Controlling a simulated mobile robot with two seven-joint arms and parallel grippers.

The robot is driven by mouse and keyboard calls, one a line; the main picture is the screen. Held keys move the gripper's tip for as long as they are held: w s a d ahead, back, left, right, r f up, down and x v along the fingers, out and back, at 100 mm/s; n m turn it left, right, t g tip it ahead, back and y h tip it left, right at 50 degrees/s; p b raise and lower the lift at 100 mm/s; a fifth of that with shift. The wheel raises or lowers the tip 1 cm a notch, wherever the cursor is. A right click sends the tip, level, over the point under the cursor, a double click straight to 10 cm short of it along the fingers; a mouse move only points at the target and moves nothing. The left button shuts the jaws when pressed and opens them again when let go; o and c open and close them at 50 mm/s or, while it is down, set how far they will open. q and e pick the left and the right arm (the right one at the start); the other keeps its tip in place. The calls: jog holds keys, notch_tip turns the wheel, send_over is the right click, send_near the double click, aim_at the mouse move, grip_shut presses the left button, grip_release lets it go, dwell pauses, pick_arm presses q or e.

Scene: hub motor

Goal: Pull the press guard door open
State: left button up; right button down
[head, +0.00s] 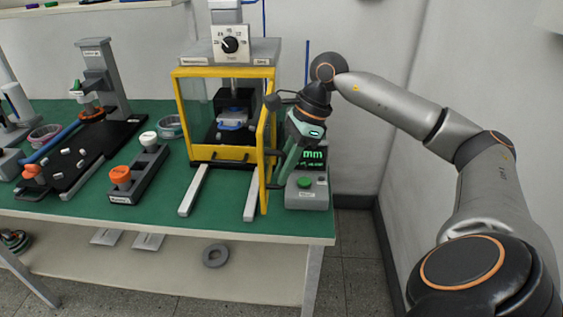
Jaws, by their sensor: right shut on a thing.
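The press (231,52) stands at the back of the green bench with a yellow guard frame around its opening. Its guard door (265,165) has a yellow frame and is swung out toward the front on the right side, seen nearly edge-on. Inside the press a blue and white part (233,119) sits on the dark bed. My right gripper (273,180) is at the door's outer side, shut on the door's handle, which is mostly hidden by the fingers. My left gripper is not in view.
A grey box with a green button (305,184) and an "mm" display (313,156) stand close right of my gripper. Two pale rails (193,190) lie before the press. A button box (138,173) and a black fixture (75,165) stand left.

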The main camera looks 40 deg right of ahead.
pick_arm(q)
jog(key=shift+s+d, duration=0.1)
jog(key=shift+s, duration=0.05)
pick_arm(e)
jog(key=shift+s+d, duration=0.15)
jog(key=shift+d, duration=0.05)
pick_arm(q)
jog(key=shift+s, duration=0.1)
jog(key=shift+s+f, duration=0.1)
pick_arm(e)
jog(key=c, duration=0.9)
grip_release()
jog(key=shift+o, duration=0.2)
pick_arm(q)
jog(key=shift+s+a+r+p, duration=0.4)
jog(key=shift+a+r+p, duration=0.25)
jog(key=shift+p, duration=0.5)
pick_arm(e)
jog(key=v, duration=1.2)
jog(key=shift+r, duration=0.25)
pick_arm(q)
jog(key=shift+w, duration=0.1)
